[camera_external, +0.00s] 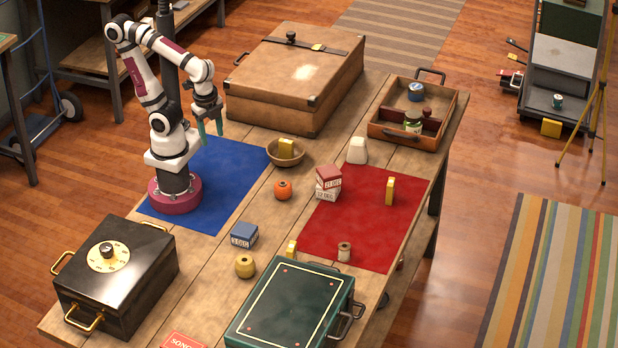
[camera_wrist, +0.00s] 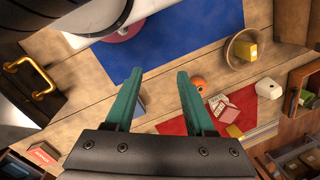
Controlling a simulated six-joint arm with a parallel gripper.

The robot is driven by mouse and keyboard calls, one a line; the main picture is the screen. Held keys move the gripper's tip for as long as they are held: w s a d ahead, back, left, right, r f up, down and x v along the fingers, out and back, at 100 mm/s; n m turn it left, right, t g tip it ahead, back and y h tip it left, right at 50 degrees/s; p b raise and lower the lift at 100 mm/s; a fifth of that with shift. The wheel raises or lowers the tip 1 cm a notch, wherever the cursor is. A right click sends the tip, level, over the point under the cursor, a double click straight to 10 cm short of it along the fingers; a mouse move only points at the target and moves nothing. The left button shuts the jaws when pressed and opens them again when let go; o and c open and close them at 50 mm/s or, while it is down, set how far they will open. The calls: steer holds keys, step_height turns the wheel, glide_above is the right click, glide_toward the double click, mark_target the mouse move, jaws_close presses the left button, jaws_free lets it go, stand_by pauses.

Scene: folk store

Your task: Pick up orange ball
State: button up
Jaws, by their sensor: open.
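The orange ball (camera_external: 283,190) sits on the bare wood of the table between the blue mat and the red mat. It also shows in the wrist view (camera_wrist: 199,84), small, to the right of my fingers. My gripper (camera_external: 211,128) is raised above the blue mat (camera_external: 228,165), up and to the left of the ball, and apart from it. In the wrist view my two green fingers (camera_wrist: 156,93) are spread with nothing between them. A blue block is partly hidden behind the left finger in that view.
A wooden bowl (camera_external: 271,155) with a yellow block stands just behind the ball. A blue block (camera_external: 244,235) and a yellow pot (camera_external: 245,266) lie nearer the front. A large brown case (camera_external: 297,85) stands behind.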

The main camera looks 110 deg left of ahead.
stand_by(0.4)
steer(key=o, duration=0.7)
steer(key=m+t+h, duration=0.8)
steer(key=m+t, duration=0.5)
steer(key=m, duration=2.2)
glide_toward(281, 186)
steer(key=shift+g+y, duration=0.3)
steer(key=x, duration=0.6)
steer(key=a+f+x, duration=0.1)
steer(key=x, duration=0.2)
steer(key=shift+w+f, duration=0.1)
steer(key=shift+w, duration=0.1)
